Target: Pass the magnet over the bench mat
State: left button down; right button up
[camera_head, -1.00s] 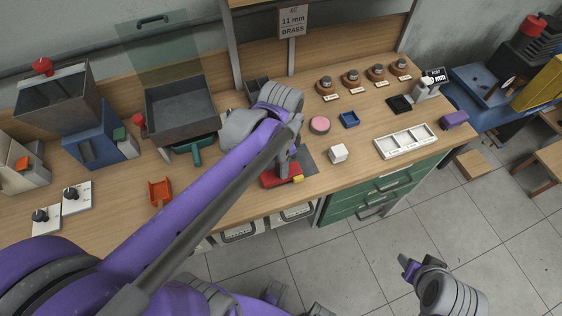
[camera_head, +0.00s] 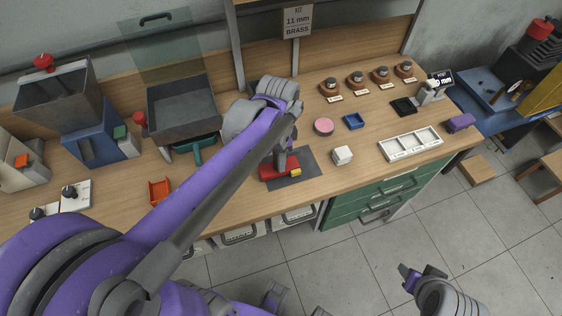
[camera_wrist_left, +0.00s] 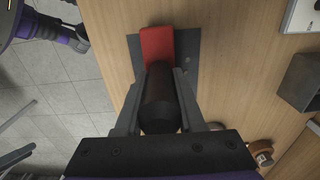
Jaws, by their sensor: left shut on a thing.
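The magnet is a red block (camera_head: 271,172) with a yellow end (camera_head: 295,172) and a dark round handle. My left gripper (camera_head: 281,153) is shut on the handle (camera_wrist_left: 158,105), which shows between its fingers in the left wrist view. The red block (camera_wrist_left: 157,45) lies over the dark grey bench mat (camera_head: 307,166). I cannot tell whether it touches the mat. The mat (camera_wrist_left: 185,70) also shows on both sides of the block in the wrist view, with a tiny light speck on it. My right gripper (camera_head: 420,272) is off the bench's front edge, low at right, its jaws unclear.
The bench's front edge is close to the mat.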

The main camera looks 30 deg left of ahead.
pick_arm(q)
jog(key=shift+w+a, duration=1.75)
jog(key=shift+a, duration=0.25)
jog(key=shift+w+d, duration=1.1)
jog(key=shift+w, duration=0.25)
jog(key=shift+w+d, duration=1.05)
jog(key=shift+w, duration=0.25)
jog(key=shift+s+d, duration=0.15)
jog(key=shift+d, duration=0.25)
jog(key=shift+s+d, duration=1.4)
jog(key=shift+d, duration=0.2)
jog(key=shift+s+d, duration=1.4)
jog(key=shift+d, duration=0.15)
jog(key=shift+w+r+p, duration=0.1)
jog(key=shift+r+p, duration=1.5)
jog(key=shift+r, duration=1.2)
pick_arm(e)
jog(key=shift+w+r, duration=0.2)
jog(key=shift+r, duration=0.5)
jog(key=shift+w+r, duration=0.25)
jog(key=shift+r, duration=0.4)
jog(key=shift+w+r, duration=0.2)
jog(key=shift+r, duration=0.5)
pick_arm(q)
jog(key=shift+r, duration=0.1)
